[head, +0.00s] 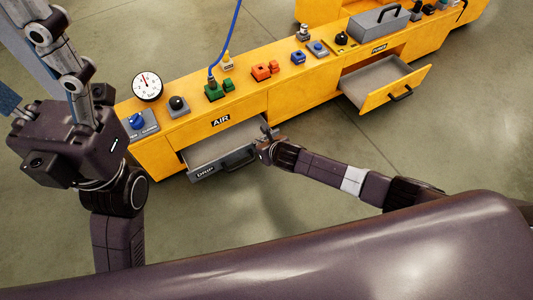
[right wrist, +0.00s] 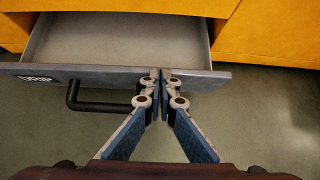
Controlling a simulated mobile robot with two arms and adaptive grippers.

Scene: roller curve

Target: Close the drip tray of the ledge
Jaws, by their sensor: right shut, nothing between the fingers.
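The drip tray (head: 222,146) is a grey drawer under the AIR label, pulled partly out of the yellow ledge (head: 165,152). Its grey front, marked DRIP, and a black bar handle (head: 240,160) face me. The right wrist view shows the tray front (right wrist: 110,76) and its handle (right wrist: 100,106), with the empty inside beyond. My right gripper (right wrist: 162,76) is shut and empty, its tips at the tray front just right of the handle; contact is hard to tell. It shows in the head view (head: 264,140) at the tray's right end. My left gripper (head: 70,60) is raised at upper left, fingertips unclear.
A second drawer (head: 376,84) of yellow front stands open farther right along the ledge. A gauge (head: 147,86), knobs, coloured blocks, a blue hose (head: 226,40) and a grey toolbox (head: 379,22) sit on top. The floor before the tray is clear.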

